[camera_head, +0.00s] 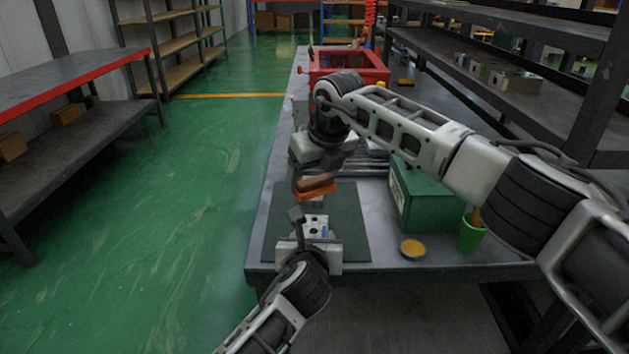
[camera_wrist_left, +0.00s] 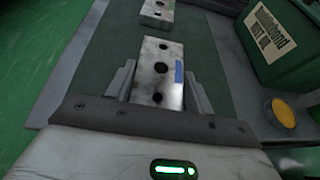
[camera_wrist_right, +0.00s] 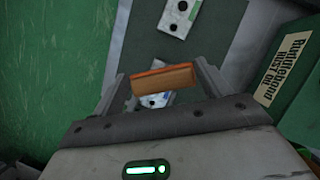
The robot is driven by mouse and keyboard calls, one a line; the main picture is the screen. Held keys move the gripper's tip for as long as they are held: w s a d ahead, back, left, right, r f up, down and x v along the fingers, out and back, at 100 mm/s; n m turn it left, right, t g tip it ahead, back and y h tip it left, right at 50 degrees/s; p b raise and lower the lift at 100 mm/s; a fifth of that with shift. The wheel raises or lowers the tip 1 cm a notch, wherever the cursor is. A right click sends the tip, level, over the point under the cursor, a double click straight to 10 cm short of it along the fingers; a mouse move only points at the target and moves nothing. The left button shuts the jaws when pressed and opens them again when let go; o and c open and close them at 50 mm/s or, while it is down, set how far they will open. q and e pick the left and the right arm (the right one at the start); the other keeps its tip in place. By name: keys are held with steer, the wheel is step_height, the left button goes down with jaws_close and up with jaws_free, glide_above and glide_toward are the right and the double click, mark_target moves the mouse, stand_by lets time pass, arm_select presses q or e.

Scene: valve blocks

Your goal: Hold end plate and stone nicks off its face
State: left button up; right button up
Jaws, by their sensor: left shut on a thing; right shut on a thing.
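The end plate (camera_wrist_left: 159,75) is a pale, grey-marked metal block with several dark holes and a blue mark near its right edge. My left gripper (camera_head: 309,234) is shut on it, one finger on each side, low over the front of the dark green mat (camera_head: 350,225). The end plate also shows in the head view (camera_head: 316,222). The stone (camera_wrist_right: 163,78), brown above and orange below, is held across my right gripper (camera_head: 316,178), which is shut on it. In the head view the stone (camera_head: 315,187) appears just beyond the end plate; I cannot tell whether they touch.
A second pale block (camera_wrist_left: 157,12) lies farther along the mat. A green box (camera_head: 425,195), a yellow-topped tin (camera_head: 412,248) and a green cup (camera_head: 471,234) stand right of the mat. A red crate (camera_head: 348,66) is at the back. Bare bench shows beside the tin.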

mark_target(322, 194)
steer(key=shift+f, duration=0.1)
steer(key=shift+a+f, duration=0.1)
steer(key=shift+f, duration=2.95)
steer(key=shift+f, duration=0.35)
steer(key=shift+d+r, duration=0.1)
steer(key=shift+d, duration=0.55)
steer(key=shift+a, duration=1.25)
steer(key=shift+d, duration=1.25)
steer(key=shift+a, duration=0.15)
